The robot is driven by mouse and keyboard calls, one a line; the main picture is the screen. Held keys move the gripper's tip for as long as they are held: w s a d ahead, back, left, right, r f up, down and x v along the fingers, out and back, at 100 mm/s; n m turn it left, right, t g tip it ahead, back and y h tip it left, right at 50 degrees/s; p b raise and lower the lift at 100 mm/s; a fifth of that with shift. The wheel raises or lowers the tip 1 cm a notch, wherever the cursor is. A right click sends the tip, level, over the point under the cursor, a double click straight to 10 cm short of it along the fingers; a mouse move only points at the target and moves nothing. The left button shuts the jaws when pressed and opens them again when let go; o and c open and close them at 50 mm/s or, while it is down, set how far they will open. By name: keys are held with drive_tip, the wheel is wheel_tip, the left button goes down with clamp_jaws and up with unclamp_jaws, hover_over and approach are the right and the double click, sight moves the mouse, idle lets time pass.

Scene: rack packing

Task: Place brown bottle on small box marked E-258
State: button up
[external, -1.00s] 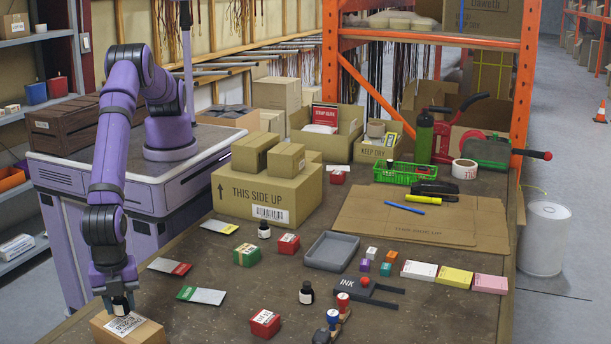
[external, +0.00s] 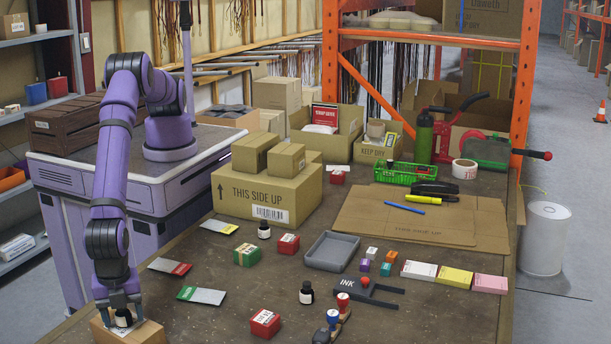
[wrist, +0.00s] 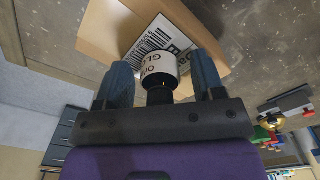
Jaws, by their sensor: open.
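The small cardboard box (external: 152,333) is at the lower left of the table in the external view. Its white label is covered there; in the wrist view, the box (wrist: 100,28) shows a barcode label whose marking I cannot read fully. The dark bottle (external: 123,318) with a white label is upright on the box top, between my fingers. It also shows in the wrist view (wrist: 158,68), its black cap toward my palm. My gripper (external: 121,313) is open around the bottle, with a visible gap beside it at the fingers in the wrist view.
Two other dark bottles (external: 306,293) (external: 264,230) stand on the table. A red box (external: 265,323), a green-and-grey card (external: 202,295) and stamps (external: 343,307) lie to the right. A large carton (external: 265,195) stands farther back. Bare table surrounds the small box on its right.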

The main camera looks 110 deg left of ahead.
wheel_tip(320, 180, up, 12)
drive_tip(key=shift+r, duration=0.2)
drive_tip(key=w+a+r+n, duration=0.1)
drive_tip(key=w+a+r, duration=0.2)
drive_tip(key=a+r, duration=0.45)
drive_tip(key=w+a+r+n+t+h, duration=0.1)
drive_tip(key=w+a+r, duration=0.3)
drive_tip(key=a+r, duration=0.35)
drive_tip(key=w+a+r+n, duration=0.1)
drive_tip(key=w+a+r, duration=0.2)
drive_tip(key=a+r, duration=0.45)
drive_tip(key=a+r+n+t, duration=0.1)
drive_tip(key=a+r, duration=0.6)
drive_tip(key=a, duration=0.6)
drive_tip(key=s+a+r+n+t, duration=0.1)
drive_tip(key=s+a+r, duration=0.1)
drive_tip(key=s+a, duration=0.35)
drive_tip(key=s+a+r+n, duration=0.1)
drive_tip(key=s+a+r, duration=0.1)
drive_tip(key=a, duration=0.6)
drive_tip(key=s+a+r+t, duration=0.1)
drive_tip(key=s+a+r, duration=0.1)
drive_tip(key=s+a, duration=0.35)
drive_tip(key=s+a+f+n+t+y, duration=0.1)
drive_tip(key=s+a+f+n, duration=0.2)
drive_tip(key=s+a, duration=1)
drive_tip(key=shift+s+f, duration=0.25)
drive_tip(key=shift+s, duration=0.75)
